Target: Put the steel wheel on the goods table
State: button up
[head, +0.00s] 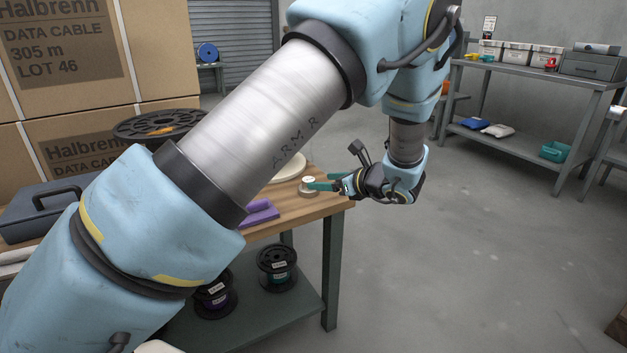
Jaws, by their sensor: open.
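I cannot pick out the steel wheel for certain. A small round grey-tan piece with a white top (307,190) sits near the right edge of the wood-topped table (326,207). My gripper (322,184) has teal fingers and is open, right beside this piece at the table's right edge. I cannot tell whether the fingers touch it or reach around it. My arm crosses the view and hides much of the tabletop. No label shows which table is the goods table.
A cream disc (291,167), a purple piece (262,213), a black spool flange (150,122) and a dark blue case (35,213) lie on the wood-topped table. Black spools (277,266) stand on its lower shelf. A grey bench (540,72) holds bins at right. Open floor lies between.

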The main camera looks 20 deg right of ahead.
jog(key=shift+v, duration=0.9)
